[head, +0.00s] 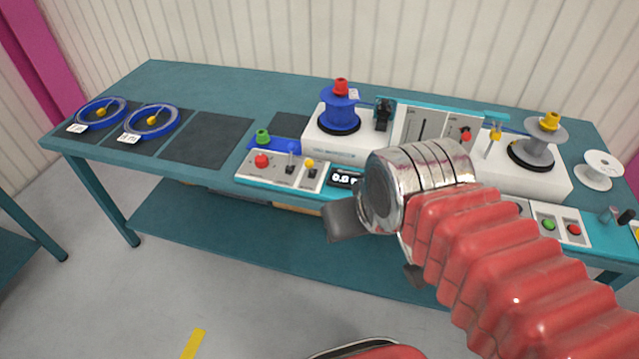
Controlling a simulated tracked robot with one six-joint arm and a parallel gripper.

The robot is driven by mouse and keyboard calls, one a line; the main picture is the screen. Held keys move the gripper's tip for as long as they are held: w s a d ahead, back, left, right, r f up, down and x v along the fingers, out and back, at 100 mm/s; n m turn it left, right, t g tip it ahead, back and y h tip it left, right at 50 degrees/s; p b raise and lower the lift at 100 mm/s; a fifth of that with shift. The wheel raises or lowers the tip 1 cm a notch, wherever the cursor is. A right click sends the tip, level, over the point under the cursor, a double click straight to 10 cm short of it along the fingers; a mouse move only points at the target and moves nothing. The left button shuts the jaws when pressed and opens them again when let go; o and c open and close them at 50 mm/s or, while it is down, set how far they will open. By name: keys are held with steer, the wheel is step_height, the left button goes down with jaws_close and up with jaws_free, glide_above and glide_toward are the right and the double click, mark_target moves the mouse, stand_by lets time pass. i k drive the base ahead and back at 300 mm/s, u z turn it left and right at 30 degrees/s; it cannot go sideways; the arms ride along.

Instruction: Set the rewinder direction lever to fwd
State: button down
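The rewinder's control panel (275,179) is a pale strip along the front edge of the bench. It carries a red button (261,160), a small lever with a blue-grey tip (290,160) and a lever with a yellow knob (309,164). The labels are too small to read, so I cannot tell which lever sets direction or how it is set. My gripper (379,247) is right of and nearer than these levers, in front of the bench. Its two dark fingers stand apart with nothing seen between them. My wrist and arm hide part of the panel's right side.
A blue reel (340,110) and a grey reel (540,142) stand on white machine housings. A small display (345,178) sits beside the levers. Green and red buttons (561,227) lie to the right. Two blue rings (150,121) lie at the left; a dark mat (205,140) is bare.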

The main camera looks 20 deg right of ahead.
mark_target(309, 164)
steer(key=k, duration=0.4)
steer(key=u, duration=0.75)
steer(key=i, duration=1)
steer(key=z, duration=0.05)
